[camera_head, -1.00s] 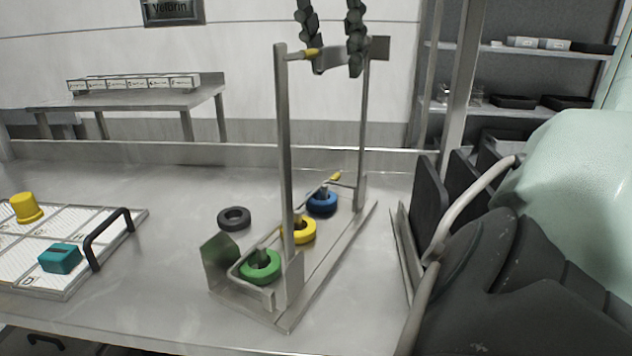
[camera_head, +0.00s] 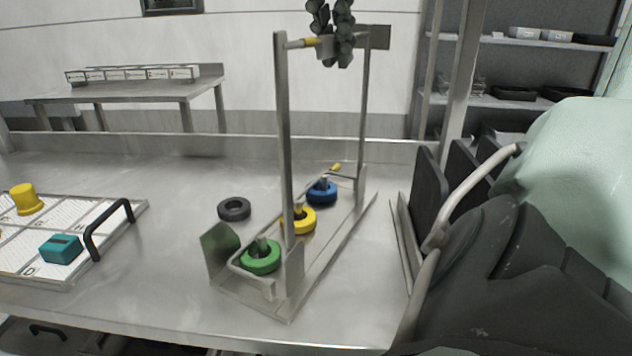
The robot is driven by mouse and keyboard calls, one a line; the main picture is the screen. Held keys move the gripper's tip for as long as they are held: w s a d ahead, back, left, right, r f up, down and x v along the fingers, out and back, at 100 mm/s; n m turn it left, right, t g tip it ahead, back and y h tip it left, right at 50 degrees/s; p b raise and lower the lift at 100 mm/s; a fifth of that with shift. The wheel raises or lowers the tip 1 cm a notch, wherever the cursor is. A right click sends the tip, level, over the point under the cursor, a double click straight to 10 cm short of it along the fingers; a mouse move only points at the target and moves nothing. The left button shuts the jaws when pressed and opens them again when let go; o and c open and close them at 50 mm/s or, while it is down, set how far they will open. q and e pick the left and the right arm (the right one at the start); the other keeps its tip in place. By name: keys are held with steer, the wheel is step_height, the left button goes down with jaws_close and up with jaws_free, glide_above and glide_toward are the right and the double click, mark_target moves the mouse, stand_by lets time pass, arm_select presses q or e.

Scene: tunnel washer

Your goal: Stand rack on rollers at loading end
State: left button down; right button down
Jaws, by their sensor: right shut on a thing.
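A tall metal frame (camera_head: 284,140) stands upright on the counter at the centre. It has two posts, a top bar and a long base holding a green ring (camera_head: 261,257), a yellow ring (camera_head: 303,225) and a blue ring (camera_head: 321,194). I cannot tell whether this frame is the task's rack, and I cannot make out rollers or a loading end. My right gripper (camera_head: 333,44) comes down from the top edge, its dark fingers close together around the frame's top bar. The rest of that gripper is cut off. My left gripper is not in view.
A dark ring (camera_head: 234,209) lies left of the frame. A white tray (camera_head: 85,222) with a black handle holds a yellow knob (camera_head: 26,199) and a teal block (camera_head: 61,248). Large dark and pale green shapes fill the right side. The counter (camera_head: 165,275) is clear between tray and frame.

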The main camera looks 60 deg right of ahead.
steer(key=shift+r, duration=0.15)
